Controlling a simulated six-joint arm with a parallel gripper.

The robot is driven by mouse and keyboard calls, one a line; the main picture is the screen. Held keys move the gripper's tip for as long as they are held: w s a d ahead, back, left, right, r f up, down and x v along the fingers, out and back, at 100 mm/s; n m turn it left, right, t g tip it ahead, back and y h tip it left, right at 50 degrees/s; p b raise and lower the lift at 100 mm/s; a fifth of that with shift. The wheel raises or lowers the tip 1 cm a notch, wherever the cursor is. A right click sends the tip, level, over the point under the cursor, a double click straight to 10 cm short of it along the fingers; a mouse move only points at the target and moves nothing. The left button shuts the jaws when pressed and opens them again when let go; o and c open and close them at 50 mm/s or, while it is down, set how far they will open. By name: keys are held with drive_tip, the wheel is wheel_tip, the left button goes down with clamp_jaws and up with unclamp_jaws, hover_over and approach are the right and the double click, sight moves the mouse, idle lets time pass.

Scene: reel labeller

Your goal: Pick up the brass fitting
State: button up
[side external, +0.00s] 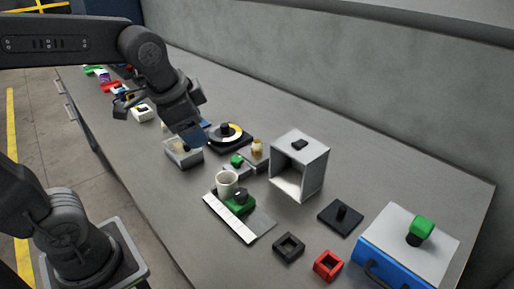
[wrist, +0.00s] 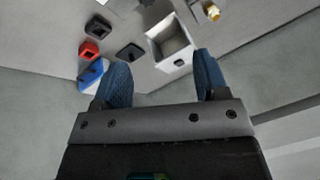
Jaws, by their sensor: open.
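The brass fitting (side external: 257,146) is a small gold-coloured piece standing on a grey block (side external: 258,157), left of the open white box in the side view. It also shows at the top right of the wrist view (wrist: 213,12). My gripper (side external: 193,139) is above the table, left of the fitting and apart from it. Its two blue fingers are spread with nothing between them in the wrist view (wrist: 161,58).
The open white box (side external: 317,172), white cup (side external: 226,183) and blue drawer unit (side external: 390,262) stand nearby. A wall runs behind.

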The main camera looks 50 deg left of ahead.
drive_tip(key=w+a+f+m+g+y, duration=0.1)
drive_tip(key=w+m, duration=0.3)
drive_tip(key=w, duration=0.3)
drive_tip(key=w+a+f+m+g+y, duration=0.1)
drive_tip(key=w+a+m, duration=0.1)
drive_tip(key=w+m, duration=0.35)
drive_tip(key=m+g+y, duration=0.1)
drive_tip(key=m+y, duration=0.1)
drive_tip(key=m, duration=0.5)
approach(258, 142)
drive_tip(key=x, duration=0.6)
drive_tip(key=shift+w, duration=0.2)
drive_tip(key=shift+s+x, duration=0.2)
drive_tip(key=shift+x, duration=1.15)
drive_tip(key=shift+s+x, duration=0.15)
drive_tip(key=shift+x, duration=1.2)
drive_tip(key=c, duration=1)
